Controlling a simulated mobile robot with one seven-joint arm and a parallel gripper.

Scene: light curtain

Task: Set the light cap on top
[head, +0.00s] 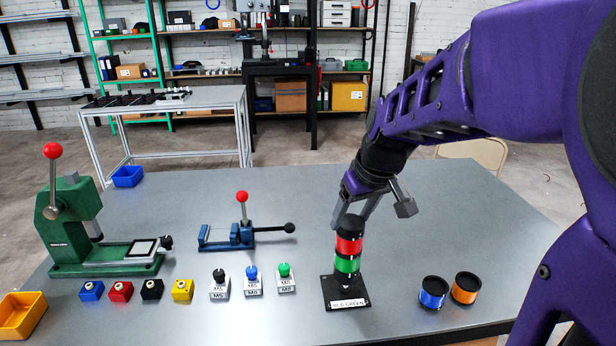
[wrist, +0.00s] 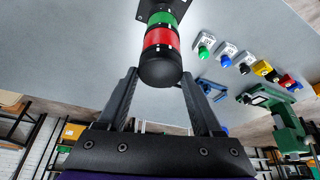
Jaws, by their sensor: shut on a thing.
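The light cap (head: 351,223) is a black cylinder at the top of the light stack, and it also shows in the wrist view (wrist: 160,70). Directly under it is a red light module (head: 348,245), then a green one (head: 347,264). The stack stands upright on a black base plate (head: 345,303) with a label that seems to read RED GREEN. The cap looks in line with the red module and touching it; I cannot tell whether it is fully seated. My gripper (head: 354,212) comes from above, with its fingers on either side of the cap, shut on it.
A blue module (head: 433,292) and an orange module (head: 466,288) stand right of the base. Left are small button stations (head: 220,284), coloured blocks (head: 121,291), a blue clamp (head: 226,237), a green press (head: 75,225) and a yellow bin (head: 20,315). The table behind the stack is clear.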

